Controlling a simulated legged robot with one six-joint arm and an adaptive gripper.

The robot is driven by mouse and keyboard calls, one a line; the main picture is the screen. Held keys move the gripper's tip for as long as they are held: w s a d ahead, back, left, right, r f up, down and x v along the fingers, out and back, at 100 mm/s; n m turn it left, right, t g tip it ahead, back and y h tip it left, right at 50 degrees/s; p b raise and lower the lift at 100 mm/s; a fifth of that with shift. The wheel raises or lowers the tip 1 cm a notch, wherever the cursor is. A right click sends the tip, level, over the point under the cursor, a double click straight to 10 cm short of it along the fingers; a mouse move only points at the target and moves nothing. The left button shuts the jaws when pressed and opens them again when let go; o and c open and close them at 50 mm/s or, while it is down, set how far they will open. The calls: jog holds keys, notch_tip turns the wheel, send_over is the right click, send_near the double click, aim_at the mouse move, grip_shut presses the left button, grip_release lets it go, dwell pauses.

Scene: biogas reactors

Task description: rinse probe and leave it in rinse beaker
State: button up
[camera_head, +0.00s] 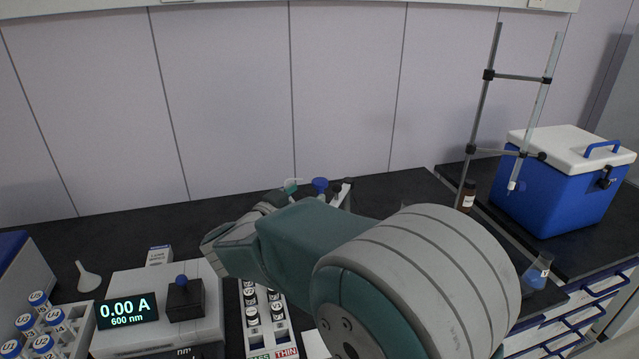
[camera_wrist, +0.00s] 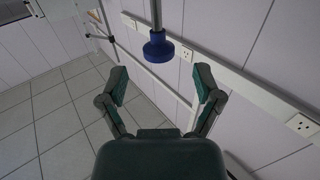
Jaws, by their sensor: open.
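My gripper (camera_wrist: 160,80) is open and empty in the wrist view, with one finger on each side. A grey rod with a blue end (camera_wrist: 158,46), possibly the probe, shows just beyond and between the fingertips, apart from both. In the head view a blue cap (camera_head: 320,184), possibly the same piece, shows beside a teal fingertip past my arm. My arm hides much of the bench there. I cannot make out the rinse beaker for certain; a faint glass rim (camera_head: 404,207) shows behind my arm.
A photometer (camera_head: 126,310) reading 0.00 A, a vial rack (camera_head: 283,335) and capped tubes (camera_head: 40,325) stand at left. A burette stand (camera_head: 480,105), a flask (camera_head: 537,271), a brown bottle (camera_head: 467,196) and a blue cooler (camera_head: 555,195) are at right. The back left bench is clear.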

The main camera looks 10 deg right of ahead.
aim_at(314, 187)
jog(key=x, duration=0.5)
jog(key=shift+w+d, duration=0.1)
jog(key=shift+c, duration=0.3)
grip_shut()
